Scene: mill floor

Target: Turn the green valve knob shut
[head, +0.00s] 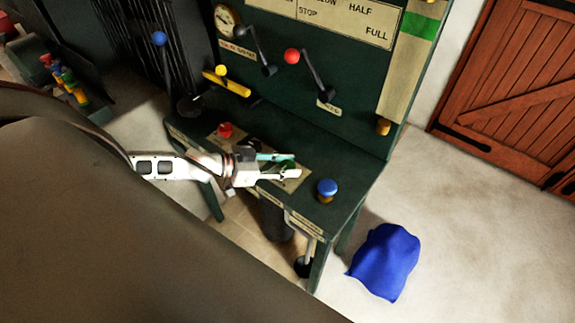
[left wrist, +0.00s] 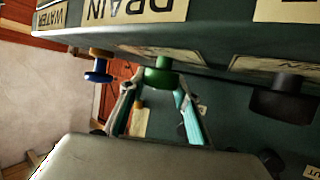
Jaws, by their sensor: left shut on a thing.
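The green valve knob (left wrist: 160,76) is on the dark green bench panel, in the upper middle of the left wrist view, which looks upside down. In the head view only a little of the green knob (head: 286,164) shows between my fingers. My left gripper (head: 294,166) reaches in from the left over the bench, its two fingers on either side of the knob. In the left wrist view my left gripper (left wrist: 158,92) is shut on the knob. The fingers hide part of it in the head view. My right gripper is in neither view.
A blue knob (head: 327,187) stands right of the gripper, a red knob (head: 225,130) to its left. Red-ball (head: 291,56) and blue-ball (head: 159,39) levers rise behind. A blue cloth-like heap (head: 388,262) lies on the floor. Floor at right is mostly clear.

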